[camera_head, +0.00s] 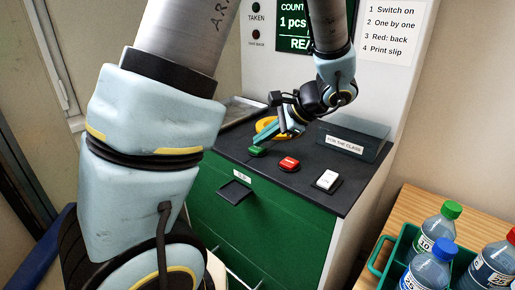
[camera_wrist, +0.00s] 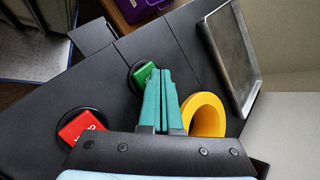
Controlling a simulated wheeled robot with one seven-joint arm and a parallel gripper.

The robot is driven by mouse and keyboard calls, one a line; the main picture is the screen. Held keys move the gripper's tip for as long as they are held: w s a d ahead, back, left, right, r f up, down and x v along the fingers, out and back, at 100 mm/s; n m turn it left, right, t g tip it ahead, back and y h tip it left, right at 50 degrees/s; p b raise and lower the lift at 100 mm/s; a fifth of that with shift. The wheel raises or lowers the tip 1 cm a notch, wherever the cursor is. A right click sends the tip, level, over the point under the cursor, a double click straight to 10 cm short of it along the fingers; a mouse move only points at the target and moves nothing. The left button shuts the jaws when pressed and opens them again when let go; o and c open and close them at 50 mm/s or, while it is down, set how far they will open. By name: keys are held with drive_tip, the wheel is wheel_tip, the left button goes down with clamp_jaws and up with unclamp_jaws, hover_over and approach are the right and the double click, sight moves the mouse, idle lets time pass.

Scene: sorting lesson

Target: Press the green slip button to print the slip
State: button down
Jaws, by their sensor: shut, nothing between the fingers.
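The green slip button (camera_head: 257,151) sits on the black top of the green machine, left of the red button (camera_head: 289,163). In the wrist view the green button (camera_wrist: 143,75) shows just beyond the tips of my gripper (camera_wrist: 158,72); its near part is hidden behind the fingers. My gripper (camera_head: 260,140) has teal fingers, shut together and empty. In the head view the tips are just above or at the green button. I cannot tell whether they touch it. The slip slot (camera_head: 236,189) is on the green front panel, and no slip shows there.
A yellow ring (camera_wrist: 206,116) lies close beside my fingers. A white switch (camera_head: 327,180) is to the right, and a clear holder labelled "FOR THE CLASS" (camera_head: 354,142) stands behind. A metal tray (camera_wrist: 231,52) is at the far side. A green crate (camera_head: 380,256) of bottles stands lower right.

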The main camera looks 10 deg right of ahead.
sight(262, 148)
drive_tip(key=shift+f+b, duration=0.3)
drive_tip(key=shift+f, duration=0.1)
drive_tip(key=shift+r, duration=0.1)
idle(0.6)
drive_tip(key=shift+r+p, duration=0.75)
drive_tip(key=shift+r, duration=0.1)
wheel_tip(262, 148, up, 5)
drive_tip(key=p, duration=0.4)
idle(0.4)
